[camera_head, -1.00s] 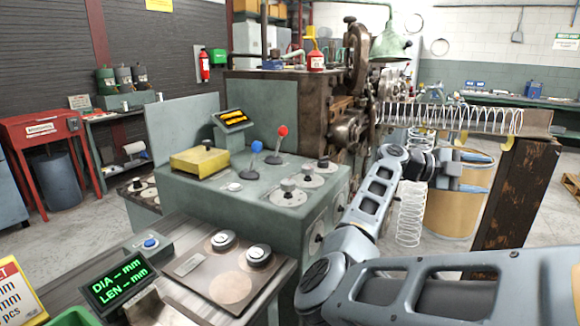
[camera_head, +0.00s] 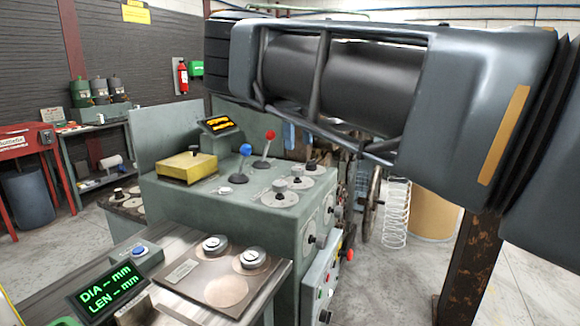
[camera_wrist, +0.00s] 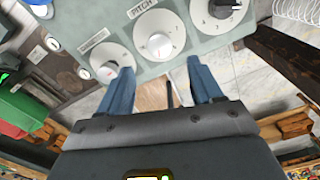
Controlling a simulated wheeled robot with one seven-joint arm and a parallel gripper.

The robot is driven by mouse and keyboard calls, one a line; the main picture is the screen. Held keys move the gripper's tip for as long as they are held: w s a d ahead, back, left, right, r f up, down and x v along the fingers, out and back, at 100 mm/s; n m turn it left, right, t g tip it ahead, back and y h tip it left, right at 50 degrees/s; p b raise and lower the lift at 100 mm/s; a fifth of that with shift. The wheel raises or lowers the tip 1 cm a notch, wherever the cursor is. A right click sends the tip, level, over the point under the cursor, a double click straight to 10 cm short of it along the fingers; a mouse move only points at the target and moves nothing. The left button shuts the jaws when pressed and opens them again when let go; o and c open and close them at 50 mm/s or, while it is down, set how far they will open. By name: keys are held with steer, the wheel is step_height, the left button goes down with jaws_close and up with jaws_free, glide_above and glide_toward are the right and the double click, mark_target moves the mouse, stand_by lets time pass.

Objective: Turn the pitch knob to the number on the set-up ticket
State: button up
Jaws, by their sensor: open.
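The pitch knob (camera_wrist: 158,43) is a pale round knob on a white dial under a "PITCH" label in the wrist view. It appears to be the middle dial (camera_head: 298,173) of three on the console top in the head view. My gripper (camera_wrist: 160,65) is open and empty, its two blue fingers spread just below the pitch dial in the picture, apart from the knob. In the head view my arm covers most or all of the gripper. The number on the set-up ticket cannot be read; only a yellow sliver shows at the lower left edge.
Blue (camera_head: 241,172) and red (camera_head: 266,146) levers rise from the console (camera_head: 210,200). A gauge display (camera_head: 108,288) reads dashes for DIA and LEN.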

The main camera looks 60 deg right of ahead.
mark_target(298, 168)
steer(key=shift+f+p, duration=0.35)
steer(key=shift+f, duration=3.5)
steer(key=c, duration=1.1)
